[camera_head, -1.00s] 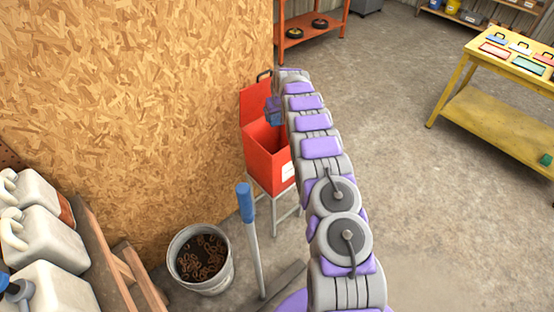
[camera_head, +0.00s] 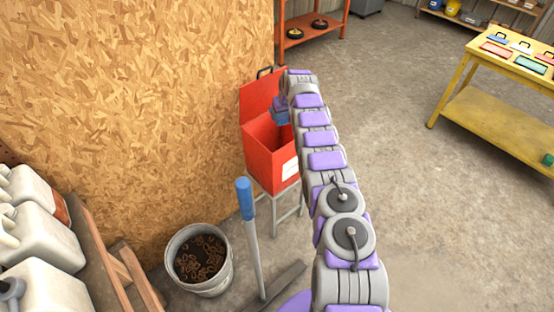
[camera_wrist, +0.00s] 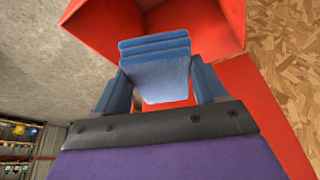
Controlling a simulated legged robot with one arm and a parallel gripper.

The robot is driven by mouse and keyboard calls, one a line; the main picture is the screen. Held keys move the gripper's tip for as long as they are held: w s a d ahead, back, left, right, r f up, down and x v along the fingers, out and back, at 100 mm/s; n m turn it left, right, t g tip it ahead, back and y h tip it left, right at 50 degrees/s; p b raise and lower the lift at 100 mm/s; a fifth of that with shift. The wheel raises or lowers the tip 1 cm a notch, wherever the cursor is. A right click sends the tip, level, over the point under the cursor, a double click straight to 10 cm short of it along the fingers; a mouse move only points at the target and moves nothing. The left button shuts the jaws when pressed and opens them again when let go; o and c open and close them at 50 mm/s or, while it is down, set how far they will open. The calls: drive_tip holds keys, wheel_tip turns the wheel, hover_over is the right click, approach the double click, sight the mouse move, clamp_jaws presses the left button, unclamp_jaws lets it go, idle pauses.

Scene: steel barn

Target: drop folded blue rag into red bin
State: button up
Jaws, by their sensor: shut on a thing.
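The red bin (camera_head: 262,141) stands open on a grey metal stand, its lid raised against the wood-chip wall. My gripper (camera_head: 281,117) is at the bin's opening in the head view, partly hidden by my arm. In the wrist view my gripper (camera_wrist: 160,88) is shut on the folded blue rag (camera_wrist: 155,48), which shows several stacked layers between the fingers. The rag lies in front of the bin's opening (camera_wrist: 225,22) in that view. How far it is above or inside the rim I cannot tell.
A bucket of rusty metal pieces (camera_head: 177,258) and a blue-handled tool (camera_head: 244,200) stand before the bin. White jugs (camera_head: 40,235) are at left. A yellow table (camera_head: 500,110) stands right, with open concrete floor between.

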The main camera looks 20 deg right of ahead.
drive_tip(key=shift+d+f+b, duration=0.15)
drive_tip(key=shift+f+b, duration=0.2)
drive_tip(key=shift+f, duration=0.8)
drive_tip(key=o, duration=1.2)
drive_tip(key=shift+c, duration=0.2)
drive_tip(key=shift+r, duration=0.1)
drive_tip(key=p+v, duration=0.3)
drive_tip(key=v, duration=1.4)
